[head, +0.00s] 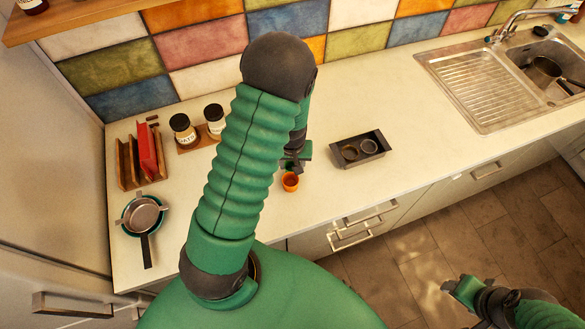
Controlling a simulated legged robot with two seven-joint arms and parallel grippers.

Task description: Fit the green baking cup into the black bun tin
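The black bun tin (376,135) lies on the white counter right of my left gripper, with two round wells in view. My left gripper (290,163) is low over the counter, partly hidden by its own arm. I cannot make out its fingers or whether it holds anything. An orange cup (290,182) shows just below it, and I cannot tell if they touch. I cannot pick out a green baking cup; green at the gripper may be the gripper itself. My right gripper (460,291) is over the floor at the lower right, away from the counter; its opening is unclear.
A sink (545,70) with a drainboard is at the right. The counter between tin and sink is clear.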

